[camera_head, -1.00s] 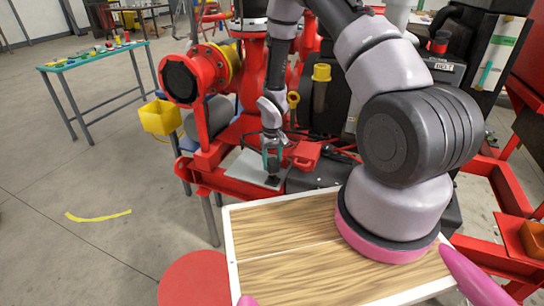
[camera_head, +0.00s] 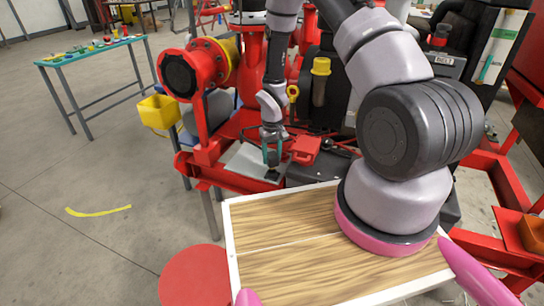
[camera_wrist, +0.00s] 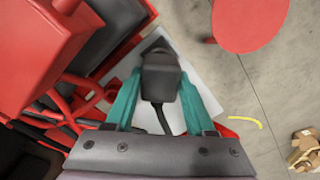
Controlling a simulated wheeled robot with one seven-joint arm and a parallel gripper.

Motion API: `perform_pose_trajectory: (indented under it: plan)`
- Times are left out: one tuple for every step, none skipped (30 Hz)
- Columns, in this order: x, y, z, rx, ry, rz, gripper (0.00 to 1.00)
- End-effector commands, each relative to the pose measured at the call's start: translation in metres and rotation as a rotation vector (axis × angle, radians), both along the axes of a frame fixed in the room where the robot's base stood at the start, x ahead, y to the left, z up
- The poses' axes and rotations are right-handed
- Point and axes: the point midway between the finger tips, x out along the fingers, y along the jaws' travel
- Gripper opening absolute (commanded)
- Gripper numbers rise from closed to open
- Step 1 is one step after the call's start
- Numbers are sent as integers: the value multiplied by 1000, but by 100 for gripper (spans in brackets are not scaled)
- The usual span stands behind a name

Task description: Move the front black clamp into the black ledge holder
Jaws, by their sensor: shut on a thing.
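My gripper (camera_head: 272,158) points down over a pale grey plate (camera_head: 240,163) on the red skid. Its teal fingers are on both sides of a dark block, which I take to be the black clamp (camera_wrist: 160,78), and are shut on it. In the head view the clamp (camera_head: 272,176) is a small dark shape at the fingertips, just over or on the plate; I cannot tell whether it touches. A thin dark strip runs from it toward the palm in the wrist view. I cannot clearly make out the black ledge holder.
A red block (camera_head: 304,149) stands close to the right of the gripper, beside dark parts. A large red flanged pump (camera_head: 184,77) and a yellow bin (camera_head: 159,112) are to the left. A wooden-topped tray (camera_head: 285,275) and a round red disc (camera_head: 194,275) are in front.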

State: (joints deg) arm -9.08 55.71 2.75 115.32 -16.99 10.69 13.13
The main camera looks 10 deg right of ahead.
Motion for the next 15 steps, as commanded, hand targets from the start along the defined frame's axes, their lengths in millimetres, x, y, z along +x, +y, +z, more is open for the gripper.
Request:
perform_pose_trajectory:
  plan:
    - [0,0,0,0,0,0,0]
    - [0,0,0,0,0,0,0]
    - [0,0,0,0,0,0,0]
    - [0,0,0,0,0,0,0]
    - [0,0,-1,0,0,0,0]
    - [0,0,-1,0,0,0,0]
    - [0,0,-2,0,0,1,0]
    - [0,0,-2,0,0,1,0]
    - [0,0,-3,0,0,1,0]
    - [0,0,-3,0,0,1,0]
    - [0,0,-4,0,0,1,0]
    - [0,0,-5,0,0,1,0]
    - [0,0,-5,0,0,1,0]
    - [0,0,-6,0,0,1,0]
    - [0,0,-7,0,0,1,0]
